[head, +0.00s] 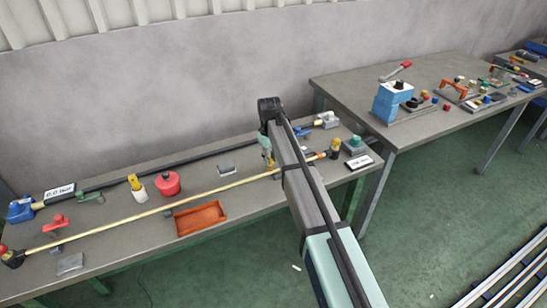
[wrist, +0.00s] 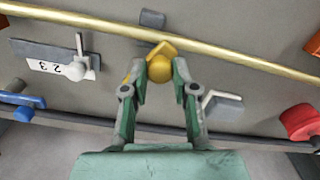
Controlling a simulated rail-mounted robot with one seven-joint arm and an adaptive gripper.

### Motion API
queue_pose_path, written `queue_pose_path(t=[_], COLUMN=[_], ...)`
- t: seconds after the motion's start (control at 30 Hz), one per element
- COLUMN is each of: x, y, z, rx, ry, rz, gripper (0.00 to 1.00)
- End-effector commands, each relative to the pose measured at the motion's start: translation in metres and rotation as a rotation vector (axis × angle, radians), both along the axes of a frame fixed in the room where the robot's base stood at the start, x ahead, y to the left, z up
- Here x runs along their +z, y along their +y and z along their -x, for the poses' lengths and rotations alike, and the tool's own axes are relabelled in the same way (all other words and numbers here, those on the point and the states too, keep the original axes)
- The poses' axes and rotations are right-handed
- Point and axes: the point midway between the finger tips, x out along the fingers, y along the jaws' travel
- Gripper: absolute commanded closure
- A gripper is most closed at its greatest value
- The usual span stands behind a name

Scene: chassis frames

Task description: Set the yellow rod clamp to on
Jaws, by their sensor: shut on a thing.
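In the wrist view, a yellow clamp handle (wrist: 152,58) sits between the fingertips of my gripper (wrist: 160,70), which is shut on it. The handle has a rounded body and a short lobe pointing up and right, close beside a long brass-yellow rod (wrist: 240,56). A small grey block (wrist: 152,19) shows across the rod. In the head view, the rod (head: 130,215) runs along the bench, and my gripper (head: 267,153) is over its right part. My arm hides much of the clamp there. The on and off marks cannot be made out.
In the wrist view, a labelled plate with a grey lever (wrist: 77,62) lies left, a grey block (wrist: 222,104) right, and a red part (wrist: 300,122) farther right.

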Motion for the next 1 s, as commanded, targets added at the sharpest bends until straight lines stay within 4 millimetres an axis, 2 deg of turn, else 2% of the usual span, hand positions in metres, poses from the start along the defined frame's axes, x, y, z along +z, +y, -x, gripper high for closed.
queue_pose_path(t=[0.17,0.2,0.23,0.67,0.83,1.0], x=[-0.001,-0.001,-0.001,0.006,0.028,0.062], y=[-0.001,-0.001,-0.001,-0.001,0.0,0.0], z=[0.0,0.0,0.0,0.0,-0.001,-0.001], rx=[0.001,0.0,0.0,-0.001,-0.001,-0.001], ry=[0.001,0.001,0.001,-0.001,-0.001,-0.003], rz=[0.003,0.003,0.003,0.001,0.0,0.0], gripper=[1.0,0.58,0.47,0.47,0.47,0.47])
